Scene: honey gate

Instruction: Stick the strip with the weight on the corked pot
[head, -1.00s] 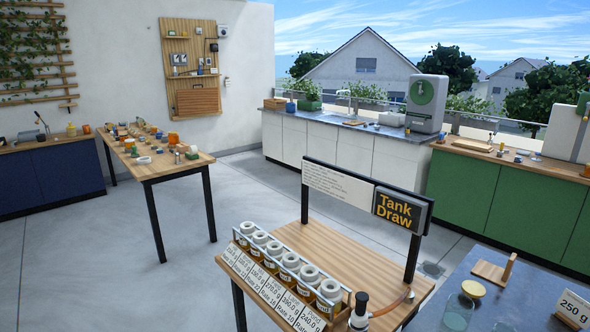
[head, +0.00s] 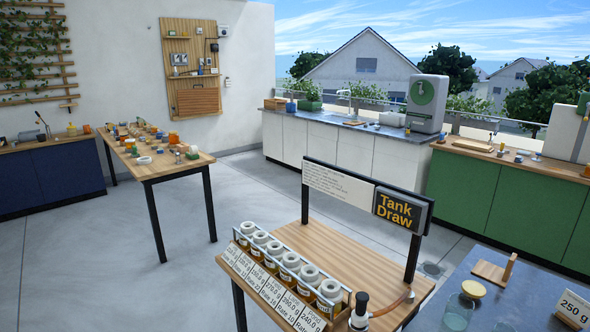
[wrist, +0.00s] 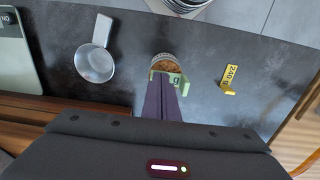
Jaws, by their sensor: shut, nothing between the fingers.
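In the wrist view, a round pot with a brown, cork-like top (wrist: 165,63) stands on the dark counter. A pale green strip (wrist: 178,79) with a letter "g" shows at its near side, partly hidden by my fingers; I cannot tell whether it touches the pot. My gripper (wrist: 168,84) is shut and empty, its fingertips right at the strip and pot. A yellow strip marked "240 g" (wrist: 231,77) is on the counter to the right, apart from the pot. My gripper is not in the head view.
A metal pan with a handle (wrist: 95,62) and a pale green flat object (wrist: 14,55) lie left of the pot. A stacked round metal object (wrist: 187,4) is at the far edge. In the head view, a rack of several white-lidded jars (head: 290,268) stands on a wooden table.

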